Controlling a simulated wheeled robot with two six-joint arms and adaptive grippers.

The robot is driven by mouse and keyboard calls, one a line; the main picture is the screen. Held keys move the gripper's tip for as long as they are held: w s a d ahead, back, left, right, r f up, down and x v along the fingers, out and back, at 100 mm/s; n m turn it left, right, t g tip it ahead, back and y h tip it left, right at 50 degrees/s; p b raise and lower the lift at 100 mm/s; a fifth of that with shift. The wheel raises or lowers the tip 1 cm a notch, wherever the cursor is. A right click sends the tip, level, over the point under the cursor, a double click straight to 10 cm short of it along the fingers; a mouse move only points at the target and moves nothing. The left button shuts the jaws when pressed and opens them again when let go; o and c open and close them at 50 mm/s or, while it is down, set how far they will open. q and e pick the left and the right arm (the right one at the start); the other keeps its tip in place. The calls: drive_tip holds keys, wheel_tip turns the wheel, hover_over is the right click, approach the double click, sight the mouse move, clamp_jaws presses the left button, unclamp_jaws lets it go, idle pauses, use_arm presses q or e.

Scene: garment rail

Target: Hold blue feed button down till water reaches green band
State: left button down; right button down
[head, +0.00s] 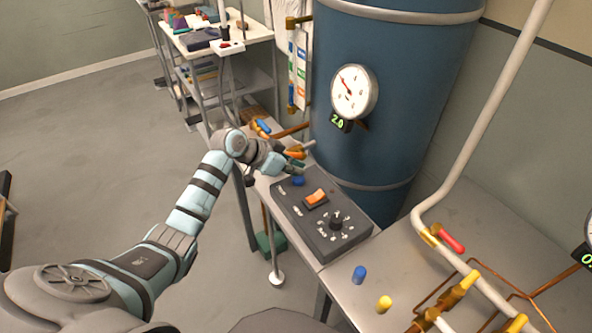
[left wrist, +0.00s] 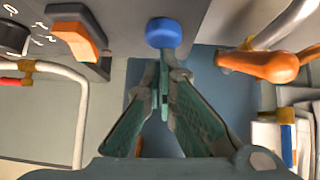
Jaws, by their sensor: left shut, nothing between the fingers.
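The blue feed button (head: 298,181) is at the far-left end of the dark control box (head: 310,238). It also shows in the left wrist view (left wrist: 163,33), just beyond my fingertips. My left gripper (head: 301,168) is shut and empty beside the button. I cannot tell whether the fingertips touch it or whether it is pressed. The sight gauge (head: 292,70) stands upright left of the blue tank, with a strip of coloured bands (head: 301,68) beside it. The water level and its place against the green band are too small to make out. My right gripper is out of view.
The box also carries an orange rocker switch (head: 316,197) and a black knob (head: 336,222). The blue tank (head: 395,80) with a round dial (head: 354,92) stands behind. Orange-handled valve parts (left wrist: 265,65) lie close right of the button in the wrist view. Pipes fill the right side.

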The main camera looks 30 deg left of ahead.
sight(295, 180)
use_arm(q)
drive_tip(key=shift+f, duration=0.15)
wheel_tip(295, 180, down, 2)
drive_tip(key=shift+s+f+b, duration=0.1)
drive_tip(key=shift+s+b, duration=0.05)
drive_tip(key=shift+b, duration=0.3)
drive_tip(key=shift+s+d, duration=0.1)
drive_tip(key=shift+s, duration=0.05)
drive_tip(key=shift+f, duration=0.1)
drive_tip(key=shift+s, duration=0.1)
idle(1.0)
idle(2.1)
drive_tip(key=r+p, duration=0.6)
drive_tip(key=shift+w, duration=0.35)
drive_tip(key=v, duration=0.9)
drive_tip(key=shift+s+a+b, duration=0.25)
drive_tip(key=shift+s+b, duration=0.1)
